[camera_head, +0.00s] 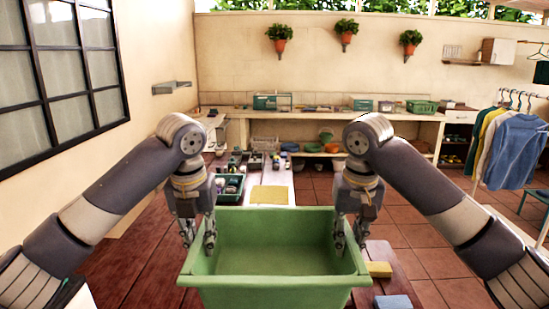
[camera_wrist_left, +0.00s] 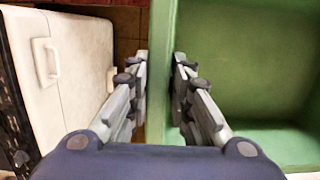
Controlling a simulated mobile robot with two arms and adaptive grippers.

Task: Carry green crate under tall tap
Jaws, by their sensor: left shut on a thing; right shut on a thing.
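The green crate (camera_head: 275,283) is empty and upright, held close in front of me in the head view. My left gripper (camera_head: 199,238) is shut on its left wall, one finger outside and one inside. In the left wrist view the green wall of the crate (camera_wrist_left: 240,60) runs between the fingers of my left gripper (camera_wrist_left: 162,85). My right gripper (camera_head: 349,240) is shut on the crate's right wall. The tall tap cannot be made out in either view.
A long counter (camera_head: 330,113) with boxes runs along the back wall. A yellow sponge (camera_head: 379,269) and a blue block (camera_head: 392,301) lie right of the crate. A clothes rack (camera_head: 515,140) stands at right. Tiled floor (camera_head: 420,236) is clear at right. A white cabinet (camera_wrist_left: 75,75) is left of my left gripper.

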